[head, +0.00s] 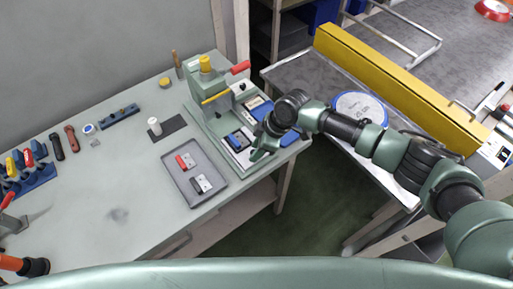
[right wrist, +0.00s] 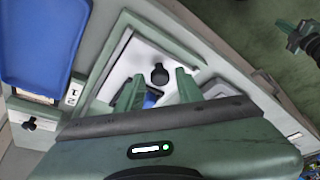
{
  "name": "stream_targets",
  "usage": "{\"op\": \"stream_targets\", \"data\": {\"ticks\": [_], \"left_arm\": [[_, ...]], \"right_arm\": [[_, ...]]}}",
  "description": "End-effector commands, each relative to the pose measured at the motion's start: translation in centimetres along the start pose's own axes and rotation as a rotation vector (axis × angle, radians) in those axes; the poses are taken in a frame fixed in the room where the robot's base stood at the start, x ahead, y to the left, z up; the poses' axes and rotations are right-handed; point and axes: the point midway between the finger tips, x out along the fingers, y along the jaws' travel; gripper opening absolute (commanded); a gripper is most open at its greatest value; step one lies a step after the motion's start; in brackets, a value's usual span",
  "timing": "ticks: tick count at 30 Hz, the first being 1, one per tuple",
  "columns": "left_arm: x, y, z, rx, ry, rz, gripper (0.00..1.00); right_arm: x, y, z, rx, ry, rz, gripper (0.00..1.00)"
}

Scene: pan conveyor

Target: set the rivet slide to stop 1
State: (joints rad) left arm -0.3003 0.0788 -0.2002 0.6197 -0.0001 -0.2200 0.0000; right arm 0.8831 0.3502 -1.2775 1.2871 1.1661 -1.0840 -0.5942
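The green riveting press (head: 213,98), with a yellow knob on top and a red-handled lever, stands at the table's right end. In the right wrist view, a black round knob (right wrist: 160,74) stands on a white plate (right wrist: 135,62) in a green frame. It seems to be the slide's knob. My right gripper (head: 258,154) is low at the press's front edge. Its fingers (right wrist: 158,88) are apart, with the knob between or just beyond their tips; I see no contact. Stop labels 1 and 2 (right wrist: 72,92) show left of the frame. A green and black part (right wrist: 298,38), perhaps my left gripper, is at upper right.
A grey tray (head: 178,197) with red and black-handled pieces lies left of the press. A yellow guard (head: 395,85) and a round blue-white disc (head: 361,105) are on the right. The table's middle left is mostly clear.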

Motion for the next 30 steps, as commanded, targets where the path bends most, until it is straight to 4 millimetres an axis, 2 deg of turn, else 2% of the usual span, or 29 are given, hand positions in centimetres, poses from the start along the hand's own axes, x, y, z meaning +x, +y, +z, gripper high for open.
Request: {"op": "stream_targets", "data": {"ticks": [1,3,30], "left_arm": [[0.0,-0.03,-0.02,0.0,0.0,0.0,0.0],[0.0,-0.05,-0.02,0.0,0.0,-0.001,0.0],[-0.01,-0.14,-0.08,0.0,0.001,-0.002,0.0]], "right_arm": [[-0.01,0.0,0.0,0.0,0.0,0.0,0.19],[-0.01,0.0,0.0,0.0,0.0,0.0,0.0],[-0.08,0.04,-0.02,0.001,0.0,0.001,0.0]]}}
